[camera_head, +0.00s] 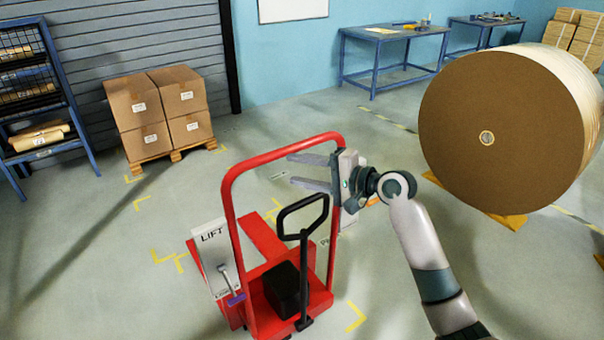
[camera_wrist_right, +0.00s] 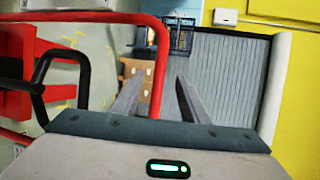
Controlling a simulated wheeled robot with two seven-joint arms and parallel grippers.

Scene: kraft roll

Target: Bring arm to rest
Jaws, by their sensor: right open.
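My right gripper (camera_head: 311,171) is open and empty, with its two fingers pointing left in the head view. It overlaps the upper right of the red pallet truck's frame (camera_head: 229,190) in the picture; I cannot tell whether they touch. My right arm reaches in from the lower right. My left gripper is not in view.
The truck has a black handle (camera_head: 304,235) and a grey LIFT panel (camera_head: 213,260) with a lever. A large kraft roll (camera_head: 490,170) stands at the right. Stacked boxes (camera_head: 160,110) and a blue shelf (camera_head: 60,90) are at the left. Blue tables (camera_head: 395,50) stand at the back. Open floor lies between.

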